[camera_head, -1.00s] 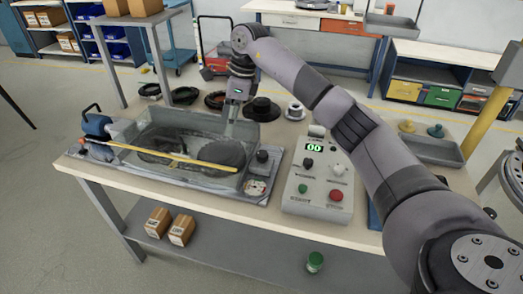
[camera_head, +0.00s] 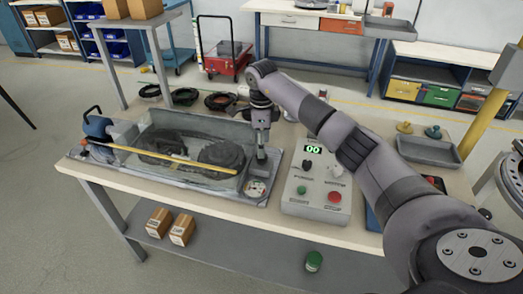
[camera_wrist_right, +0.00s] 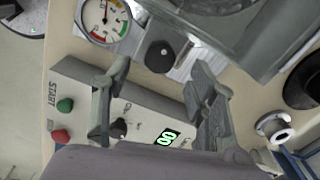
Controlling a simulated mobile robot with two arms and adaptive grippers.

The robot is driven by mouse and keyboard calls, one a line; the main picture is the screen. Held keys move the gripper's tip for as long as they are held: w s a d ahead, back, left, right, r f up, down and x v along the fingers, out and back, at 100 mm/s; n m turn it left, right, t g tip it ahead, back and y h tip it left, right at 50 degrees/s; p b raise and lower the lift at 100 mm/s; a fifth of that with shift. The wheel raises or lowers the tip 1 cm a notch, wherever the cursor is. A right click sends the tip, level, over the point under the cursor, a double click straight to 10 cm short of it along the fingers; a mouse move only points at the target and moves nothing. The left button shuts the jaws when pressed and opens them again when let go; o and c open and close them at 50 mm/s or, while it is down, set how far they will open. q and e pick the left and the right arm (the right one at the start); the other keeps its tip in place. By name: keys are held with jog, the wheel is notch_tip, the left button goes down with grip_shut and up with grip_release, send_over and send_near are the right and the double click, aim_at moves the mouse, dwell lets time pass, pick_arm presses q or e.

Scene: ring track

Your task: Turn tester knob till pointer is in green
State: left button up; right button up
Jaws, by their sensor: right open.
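The tester is a clear tank (camera_head: 190,183) on the bench with a round white gauge (camera_head: 257,188) at its front right corner. In the right wrist view the gauge (camera_wrist_right: 104,20) shows coloured arcs, red and green among them; its pointer is too small to read surely. The black round knob (camera_wrist_right: 160,56) stands beside the gauge. My right gripper (camera_wrist_right: 158,66) is open, with the knob between and just beyond its fingertips; contact cannot be told. In the head view the right gripper (camera_head: 261,152) points down and hides the knob. My left gripper is not in view.
A grey control box (camera_head: 317,200) with a green "00" display, small knobs and green and red buttons stands to the right. Black coils (camera_head: 220,100) lie behind the tank. A grey tray (camera_head: 428,150) is at the bench's right.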

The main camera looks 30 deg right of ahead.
aim_at(262, 160)
jog(key=shift+f, duration=2)
jog(key=shift+c, duration=0.4)
jog(key=c, duration=1.1)
